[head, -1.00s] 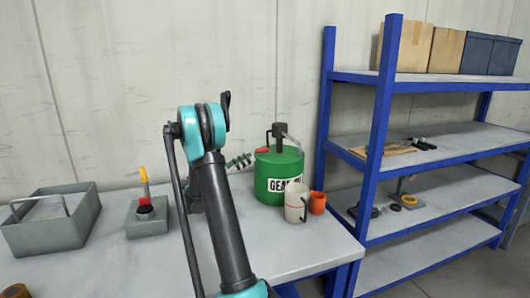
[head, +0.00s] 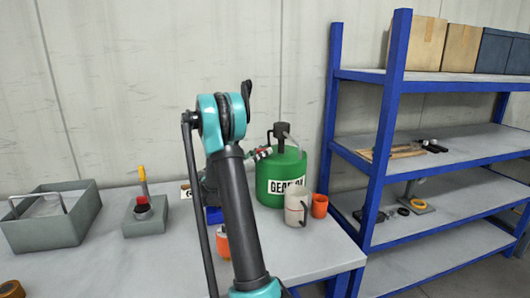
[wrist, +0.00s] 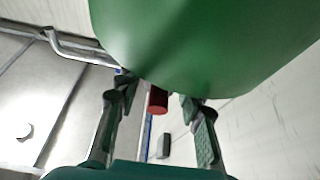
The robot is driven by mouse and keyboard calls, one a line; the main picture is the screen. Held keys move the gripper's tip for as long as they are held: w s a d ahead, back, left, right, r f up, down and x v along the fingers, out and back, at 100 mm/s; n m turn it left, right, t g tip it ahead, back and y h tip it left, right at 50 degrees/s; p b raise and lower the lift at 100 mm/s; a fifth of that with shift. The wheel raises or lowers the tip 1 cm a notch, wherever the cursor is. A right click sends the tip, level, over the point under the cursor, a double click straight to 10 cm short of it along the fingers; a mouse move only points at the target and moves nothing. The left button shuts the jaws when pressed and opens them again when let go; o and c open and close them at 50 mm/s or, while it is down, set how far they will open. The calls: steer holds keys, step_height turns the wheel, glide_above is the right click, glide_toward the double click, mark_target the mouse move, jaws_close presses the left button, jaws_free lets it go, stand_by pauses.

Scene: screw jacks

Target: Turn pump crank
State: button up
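The green oil drum (head: 270,186) stands on the workbench with a dark pump head (head: 281,130) and a pale spout (head: 296,144) on top. Its rounded green body fills the top of the wrist view (wrist: 205,45). My gripper (head: 262,153) is at the drum's upper left, partly hidden behind my arm. In the wrist view, the fingers of my gripper (wrist: 157,98) are spread apart. A red cylindrical grip, apparently the crank's handle (wrist: 157,103), shows between them, with gaps visible on both sides. The rest of the crank is mostly hidden.
A beige mug (head: 296,208) and an orange cup (head: 319,206) stand in front of the drum. A grey toolbox (head: 50,240) and a jack with a yellow lever (head: 143,180) are at left. A blue shelf rack (head: 372,170) stands close on the right.

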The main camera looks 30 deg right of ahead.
jaws_close()
steer(key=shift+s+n, duration=0.15)
steer(key=shift+n, duration=0.25)
